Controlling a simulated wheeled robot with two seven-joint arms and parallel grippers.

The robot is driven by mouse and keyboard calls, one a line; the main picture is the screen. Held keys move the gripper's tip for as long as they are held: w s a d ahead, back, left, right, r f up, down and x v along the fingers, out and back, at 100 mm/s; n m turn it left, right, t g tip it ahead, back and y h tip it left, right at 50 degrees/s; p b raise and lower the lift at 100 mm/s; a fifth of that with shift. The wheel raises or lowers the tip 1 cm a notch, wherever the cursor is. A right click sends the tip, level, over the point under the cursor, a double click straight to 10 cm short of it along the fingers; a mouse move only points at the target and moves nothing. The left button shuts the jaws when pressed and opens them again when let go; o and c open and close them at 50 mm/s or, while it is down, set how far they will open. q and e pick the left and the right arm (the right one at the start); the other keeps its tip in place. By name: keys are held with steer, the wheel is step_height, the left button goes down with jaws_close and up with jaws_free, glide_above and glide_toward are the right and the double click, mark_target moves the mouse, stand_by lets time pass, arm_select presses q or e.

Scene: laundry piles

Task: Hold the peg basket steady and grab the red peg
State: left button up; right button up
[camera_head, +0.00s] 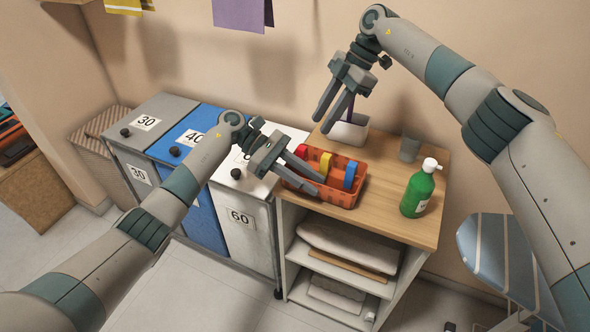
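The orange peg basket (335,198) sits on the wooden top of a shelf unit. A red peg (301,151), a yellow peg (326,165) and a blue peg (350,174) stand in it from left to right. My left gripper (319,184) reaches in from the left over the basket's near-left side, with its fingers apart. It hides part of the basket, and I cannot tell whether it touches it. My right gripper (323,124) is open and empty, pointing down above and behind the basket, higher than the red peg.
A white pot (348,131) with something purple in it stands behind the basket. A grey cup (409,149) and a green bottle (417,191) with a white cap stand to the right. Numbered laundry bins (205,215) are on the left. The wooden top (385,215) is bare between basket and bottle.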

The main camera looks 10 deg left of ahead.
arm_select(q)
steer(key=shift+x, duration=1)
steer(key=shift+c, duration=0.3)
jaws_close()
arm_select(e)
steer(key=shift+o, duration=0.6)
